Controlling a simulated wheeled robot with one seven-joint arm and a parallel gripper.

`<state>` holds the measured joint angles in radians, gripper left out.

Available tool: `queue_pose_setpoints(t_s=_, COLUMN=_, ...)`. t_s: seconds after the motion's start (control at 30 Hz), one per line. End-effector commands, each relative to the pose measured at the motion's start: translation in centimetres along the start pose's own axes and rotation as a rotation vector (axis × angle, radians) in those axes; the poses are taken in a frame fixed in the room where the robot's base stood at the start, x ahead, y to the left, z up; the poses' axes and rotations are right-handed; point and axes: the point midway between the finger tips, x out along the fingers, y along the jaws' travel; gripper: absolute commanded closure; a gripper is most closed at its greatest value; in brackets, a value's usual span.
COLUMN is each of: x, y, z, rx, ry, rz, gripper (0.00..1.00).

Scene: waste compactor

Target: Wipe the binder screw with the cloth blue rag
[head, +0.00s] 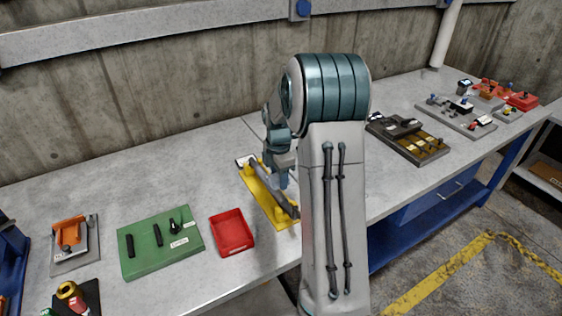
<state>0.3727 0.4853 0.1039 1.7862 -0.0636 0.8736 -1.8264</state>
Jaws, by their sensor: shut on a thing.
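A yellow board (251,183) lies on the workbench just left of my arm, with a long dark grey bar on it that looks like the binder screw (263,181). My gripper (281,182) points down over the middle of this bar, shut on a small bluish thing that seems to be the blue rag. The rag is too small and too covered by the gripper to make out its shape. I cannot tell whether it touches the bar. My arm hides the area right of the board.
A red tray (232,250) and a green board (137,262) with dark tools lie left of the yellow board. A black-and-amber tray (425,151) lies right of my arm. A concrete wall (150,100) stands behind the bench. Bare bench (160,175) shows at the back left.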

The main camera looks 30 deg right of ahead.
Motion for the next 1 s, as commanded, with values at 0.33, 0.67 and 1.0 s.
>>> queue_pose_setpoints(t_s=0.33, x=-3.5, y=0.1, z=-0.4, rx=-0.006, ry=0.000, rz=0.001, gripper=0.80)
queue_pose_setpoints(t_s=0.67, x=-4.1, y=0.2, z=-0.5, rx=-0.009, ry=0.000, rz=0.001, gripper=0.80)
queue_pose_setpoints(t_s=1.0, x=-4.1, y=0.2, z=-0.5, rx=-0.009, ry=0.000, rz=0.000, gripper=0.80)
